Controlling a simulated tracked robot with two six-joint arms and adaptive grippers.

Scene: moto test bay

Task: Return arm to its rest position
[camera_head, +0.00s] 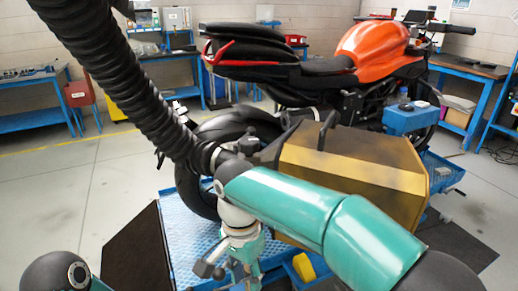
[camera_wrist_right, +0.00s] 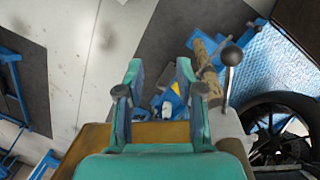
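My right gripper (camera_wrist_right: 160,85) shows in the right wrist view with its two teal fingers spread apart. The space between the fingertips holds nothing that I can see gripped; blue and yellow items show lower down behind them. In the head view a teal link of my arm (camera_head: 285,210) reaches in from the lower right, across the front of a gold-coloured box (camera_head: 350,165). I cannot make out the right gripper clearly there. My left gripper is not visible in either view.
An orange motorcycle (camera_head: 372,45) stands behind the gold box, with a black wheel (camera_head: 190,190) close to my arm. A blue platform (camera_head: 188,240) lies below. In the wrist view a ball-knobbed lever (camera_wrist_right: 231,56) stands near the right finger. Floor at left (camera_head: 45,190) is clear.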

